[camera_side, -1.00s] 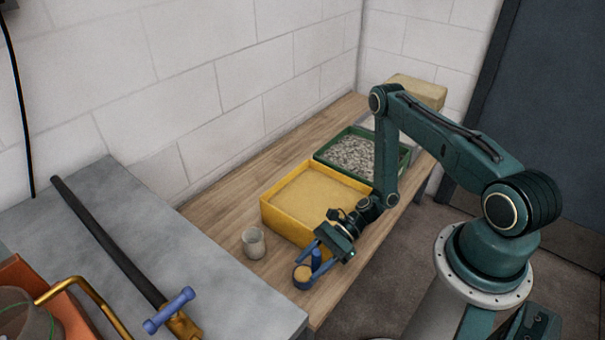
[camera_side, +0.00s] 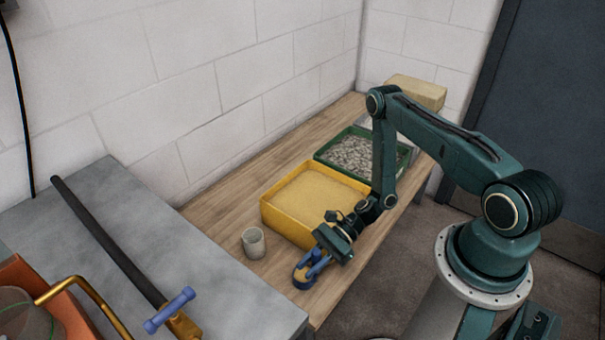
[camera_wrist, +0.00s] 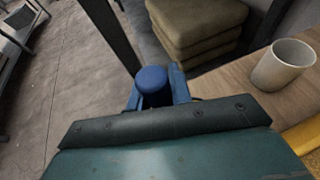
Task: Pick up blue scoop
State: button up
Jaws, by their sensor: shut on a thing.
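The blue scoop (camera_side: 301,279) is at the front end of the wooden table, with a tan patch showing in its round part. My gripper (camera_side: 317,262) is over it, with its blue fingers shut on the scoop's upright handle. In the wrist view the handle's round blue top (camera_wrist: 152,80) sits between the two fingers of my gripper (camera_wrist: 158,90). The scoop's lower part is hidden in the wrist view. I cannot tell whether the scoop still touches the table.
A pale cup (camera_side: 253,243) stands left of the scoop. A yellow bin (camera_side: 268,214) of sand-like material and a green bin (camera_side: 329,162) of grey pieces stand behind. A grey bench (camera_side: 225,290) adjoins on the left. A sack stack (camera_wrist: 200,30) shows in the wrist view.

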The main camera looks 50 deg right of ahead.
jog(key=shift+r, duration=0.2)
notch_tip(320, 180, up, 20)
jog(key=shift+f, duration=0.2)
dwell(0.8)
dwell(0.6)
jog(key=w+d+r+m+t+h, duration=0.1)
jog(key=w+d+r+m+t, duration=0.1)
jog(key=d, duration=0.9)
jog(key=w+d+r+m+t+h, duration=0.2)
jog(key=w+d+m+t, duration=0.2)
jog(key=d, duration=0.8)
jog(key=shift+r, duration=0.3)
jog(key=shift+f, duration=0.15)
